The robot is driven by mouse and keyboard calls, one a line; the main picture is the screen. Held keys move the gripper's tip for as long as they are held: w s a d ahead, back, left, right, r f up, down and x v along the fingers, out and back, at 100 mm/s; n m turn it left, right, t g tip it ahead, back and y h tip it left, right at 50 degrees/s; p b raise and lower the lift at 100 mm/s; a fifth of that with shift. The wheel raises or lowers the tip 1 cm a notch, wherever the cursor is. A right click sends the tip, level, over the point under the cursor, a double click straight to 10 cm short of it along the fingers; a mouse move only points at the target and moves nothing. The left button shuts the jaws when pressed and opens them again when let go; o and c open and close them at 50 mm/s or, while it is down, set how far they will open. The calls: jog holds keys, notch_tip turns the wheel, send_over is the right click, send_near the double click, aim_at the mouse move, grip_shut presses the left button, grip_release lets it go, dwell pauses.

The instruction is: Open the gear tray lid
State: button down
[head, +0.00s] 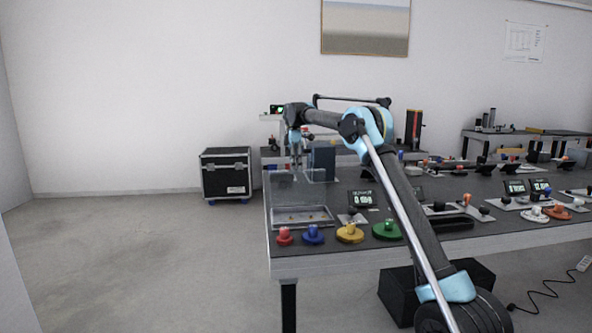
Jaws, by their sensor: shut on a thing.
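The gear tray (303,226) is a shallow grey metal-rimmed box near the left front corner of the table, with small yellowish bits inside. Its clear lid (283,190) stands raised, rising from the tray's far side as a faint see-through panel. My gripper (296,176) points down at the lid's upper edge and is shut on the lid. The fingertips are small in this view, and the exact contact is hard to make out.
Red (284,236), blue (313,233), yellow (350,232) and green (387,230) knobbed discs line the table's front edge. A dark upright block (323,161) stands behind the lid. Small displays (361,198) stand right of the tray. A black case (226,174) stands on the floor to the left.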

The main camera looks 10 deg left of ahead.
jog(key=shift+w+d, duration=0.1)
jog(key=shift+d, duration=0.05)
jog(key=c, duration=1.7)
grip_release()
jog(key=shift+v, duration=3.8)
jog(key=shift+w, duration=0.1)
